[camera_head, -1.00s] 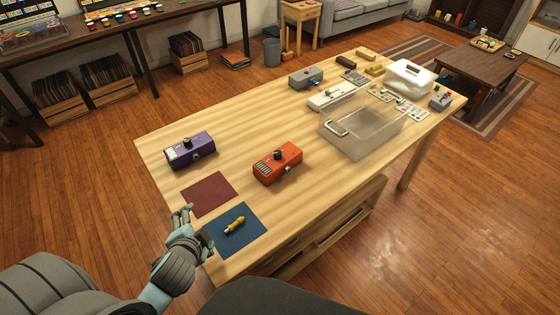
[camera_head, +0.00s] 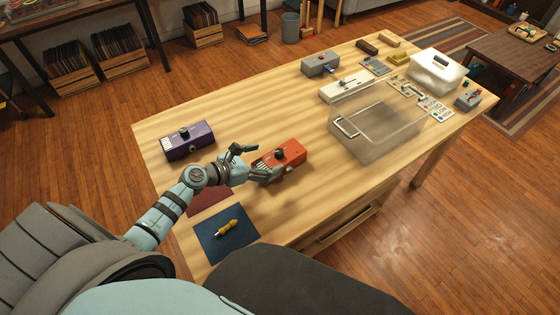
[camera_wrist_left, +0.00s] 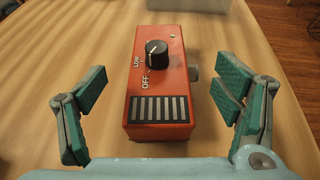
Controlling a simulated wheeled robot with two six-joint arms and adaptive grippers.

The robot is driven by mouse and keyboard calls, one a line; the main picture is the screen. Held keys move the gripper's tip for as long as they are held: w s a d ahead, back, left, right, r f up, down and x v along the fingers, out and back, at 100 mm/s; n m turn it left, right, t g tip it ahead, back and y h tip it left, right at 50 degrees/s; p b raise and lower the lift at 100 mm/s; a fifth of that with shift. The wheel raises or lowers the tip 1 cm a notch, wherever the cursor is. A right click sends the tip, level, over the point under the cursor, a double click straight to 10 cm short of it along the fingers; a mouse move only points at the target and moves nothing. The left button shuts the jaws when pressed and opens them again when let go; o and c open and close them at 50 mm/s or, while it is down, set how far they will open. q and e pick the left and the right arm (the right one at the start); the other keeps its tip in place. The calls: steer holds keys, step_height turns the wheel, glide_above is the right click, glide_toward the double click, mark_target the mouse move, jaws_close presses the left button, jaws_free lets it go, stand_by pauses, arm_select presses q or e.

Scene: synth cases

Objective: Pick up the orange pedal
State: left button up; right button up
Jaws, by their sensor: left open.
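The orange pedal (camera_head: 285,154) lies on the wooden table, with a black knob on its top. In the left wrist view the pedal (camera_wrist_left: 173,85) shows its knob, the words LOW and OFF and a black striped panel at the near end. My left gripper (camera_head: 262,164) is open at the pedal's left end. In the left wrist view the fingers of my left gripper (camera_wrist_left: 160,105) stand apart on both sides of the pedal's near end, with gaps to it. My right gripper is not in view.
A purple pedal (camera_head: 189,141) stands to the left. A dark red mat (camera_head: 208,202) lies partly under my arm, and a blue mat (camera_head: 213,246) with a yellow-handled tool (camera_head: 227,228) is nearer. A clear bin (camera_head: 375,128) stands to the right.

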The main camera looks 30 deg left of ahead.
mark_target(276, 153)
arm_select(q)
steer(key=x, duration=0.6)
steer(key=shift+w+r+b, duration=0.25)
steer(key=shift+r+b, duration=0.05)
steer(key=shift+s, duration=0.1)
steer(key=shift+c, duration=0.4)
jaws_close()
